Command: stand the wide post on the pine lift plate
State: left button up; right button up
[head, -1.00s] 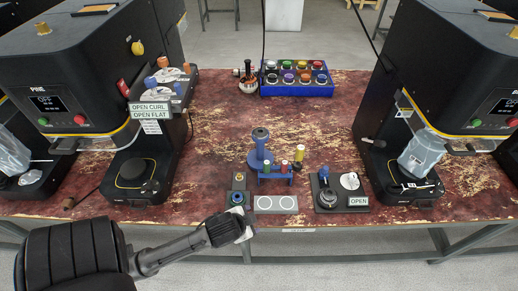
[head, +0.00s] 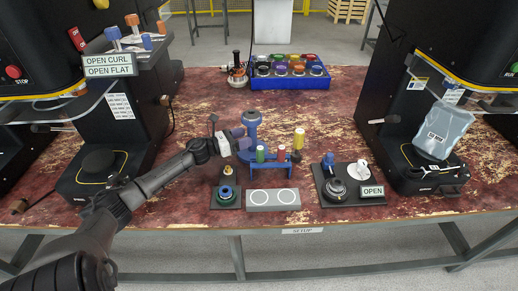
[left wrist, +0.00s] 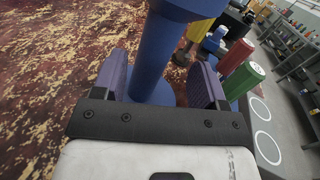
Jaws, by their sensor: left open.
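A blue post (head: 251,117), the widest of the coloured posts, stands upright on the table beside a small blue rack. It has a broad round head and a wider base. My left gripper (head: 229,144) is level beside it, jaws open. In the left wrist view the blue post (left wrist: 155,55) stands between the two purple-padded fingers (left wrist: 162,80), with gaps visible; contact cannot be told. The pine lift plate (head: 100,161) is the round black disc low on the left machine, and it is bare. My right gripper is out of view.
The blue rack (head: 271,165) holds a green post (head: 260,153) and a red post (head: 281,153); a yellow post (head: 299,138) stands behind. A grey plate with two rings (head: 273,199) lies in front. A blue tray of jars (head: 290,82) stands behind.

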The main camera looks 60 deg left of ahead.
aim_at(255, 133)
pick_arm(q)
jog(key=shift+w+a+f+m+h+b, duration=0.15)
jog(key=shift+a+m+h, duration=0.1)
jog(key=shift+m, duration=0.3)
jog(key=shift+w+a+m+h+b, duration=0.15)
jog(key=shift+m+h, duration=0.1)
jog(key=shift+m, duration=0.3)
jog(key=shift+w+d, duration=0.1)
jog(key=shift+w, duration=0.05)
jog(key=shift+b+x, duration=0.8)
jog(key=shift+x, duration=1.45)
jog(key=c, duration=1.1)
jog(key=shift+c, duration=0.4)
